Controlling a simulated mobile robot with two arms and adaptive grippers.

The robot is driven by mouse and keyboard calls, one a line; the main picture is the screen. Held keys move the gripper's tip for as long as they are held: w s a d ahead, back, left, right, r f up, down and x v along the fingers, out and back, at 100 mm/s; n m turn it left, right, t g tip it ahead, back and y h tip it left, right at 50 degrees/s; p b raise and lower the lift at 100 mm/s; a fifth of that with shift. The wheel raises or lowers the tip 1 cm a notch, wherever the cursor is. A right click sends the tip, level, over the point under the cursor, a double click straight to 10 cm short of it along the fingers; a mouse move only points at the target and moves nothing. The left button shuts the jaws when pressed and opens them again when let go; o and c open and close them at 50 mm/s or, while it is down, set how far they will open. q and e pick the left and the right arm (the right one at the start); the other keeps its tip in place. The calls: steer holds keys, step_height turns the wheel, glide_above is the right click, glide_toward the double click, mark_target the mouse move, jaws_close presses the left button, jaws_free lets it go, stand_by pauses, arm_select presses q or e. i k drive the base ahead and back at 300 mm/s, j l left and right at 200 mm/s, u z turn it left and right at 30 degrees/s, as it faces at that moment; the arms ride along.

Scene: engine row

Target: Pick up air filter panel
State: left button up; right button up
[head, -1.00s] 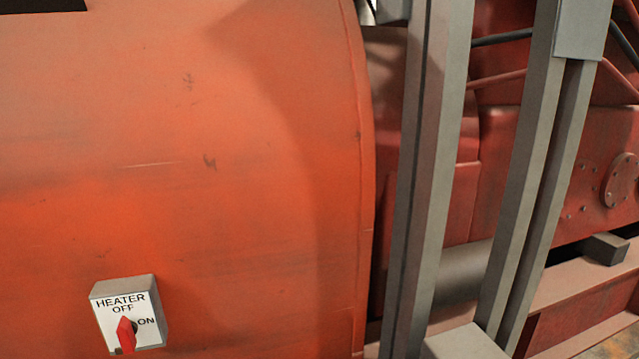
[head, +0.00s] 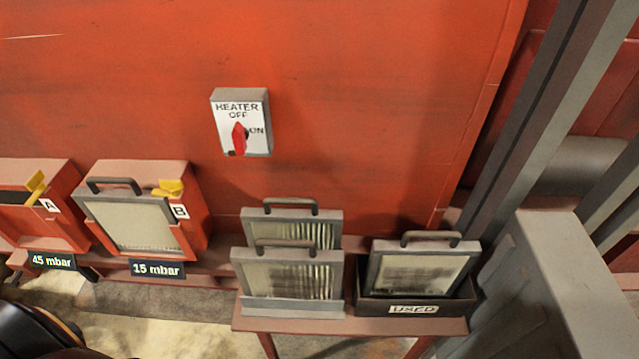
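Air filter panels, each with a grey frame and a dark top handle, show in the head view. One panel (head: 131,222) sits at housing B. Two pale pleated panels stand on a small red table, a front panel (head: 288,277) and a rear panel (head: 290,228) partly hidden behind it. Another panel (head: 418,270), with dark smudges, stands in a dark bin labelled USED (head: 412,308). Neither gripper can be made out; a dark rounded part at the bottom left looks like my own arm.
Housing A (head: 40,208) has a dark opening, a yellow lever and a 45 mbar display (head: 52,261). Housing B's display (head: 157,269) reads 15 mbar. A HEATER switch (head: 240,122) is on the red wall. Grey posts and a grey block (head: 560,270) stand right of the table (head: 340,325).

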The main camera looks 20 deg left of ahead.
mark_target(322, 226)
steer(key=u, duration=2.35)
steer(key=z, duration=1.55)
steer(key=k+j+z, duration=0.1)
steer(key=z, duration=0.3)
steer(key=k+j+z, duration=0.1)
steer(key=z, duration=0.3)
steer(key=k+z, duration=0.2)
steer(key=z, duration=0.25)
